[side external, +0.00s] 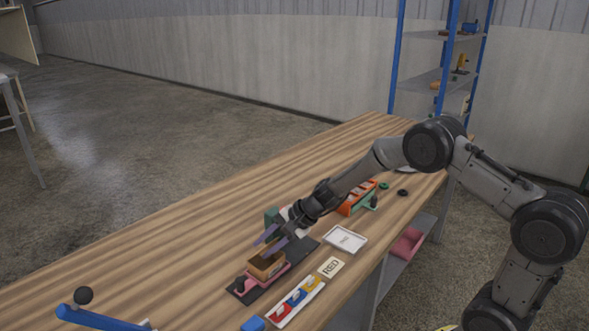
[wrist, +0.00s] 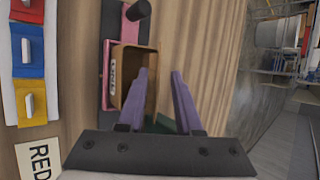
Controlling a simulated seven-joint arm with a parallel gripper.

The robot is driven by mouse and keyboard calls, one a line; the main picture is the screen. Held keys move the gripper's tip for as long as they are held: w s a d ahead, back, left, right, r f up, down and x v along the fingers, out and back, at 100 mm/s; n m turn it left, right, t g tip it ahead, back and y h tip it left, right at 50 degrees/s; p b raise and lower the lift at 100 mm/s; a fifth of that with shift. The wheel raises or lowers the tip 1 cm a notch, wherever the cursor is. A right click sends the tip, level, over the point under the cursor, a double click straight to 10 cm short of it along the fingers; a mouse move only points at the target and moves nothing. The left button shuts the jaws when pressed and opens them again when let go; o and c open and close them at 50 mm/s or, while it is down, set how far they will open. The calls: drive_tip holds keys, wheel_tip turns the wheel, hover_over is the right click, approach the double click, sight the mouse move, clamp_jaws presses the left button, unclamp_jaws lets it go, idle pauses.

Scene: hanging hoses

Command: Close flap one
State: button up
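A small brown box (side external: 267,264) sits on a pink holder (side external: 285,268) on a dark plate near the table's front. In the wrist view the brown box (wrist: 132,62) shows an open hollow and a white label (wrist: 112,82) on its left side, possibly reading ONE. I cannot clearly make out a separate flap. In the wrist view, at my gripper (wrist: 160,70), the left finger overlaps the box's lower right edge; contact is unclear. The right finger is over bare table.
A dark knob (side external: 240,285) stands at the holder's front end. A tray of red, blue and yellow pieces (side external: 296,302), a RED card (side external: 331,267) and a white tray (side external: 345,240) lie to the right.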

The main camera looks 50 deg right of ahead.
drive_tip(key=shift+r, duration=0.15)
drive_tip(key=v, duration=1.4)
drive_tip(key=s+a+r+n, duration=0.2)
drive_tip(key=a+r, duration=0.2)
drive_tip(key=r, duration=0.4)
drive_tip(key=s+a+r+n, duration=0.2)
drive_tip(key=a+r, duration=0.2)
drive_tip(key=r, duration=0.4)
drive_tip(key=shift+a+n+h, duration=0.2)
drive_tip(key=shift+n+h, duration=0.1)
drive_tip(key=shift+h, duration=0.1)
drive_tip(key=shift+r, duration=0.1)
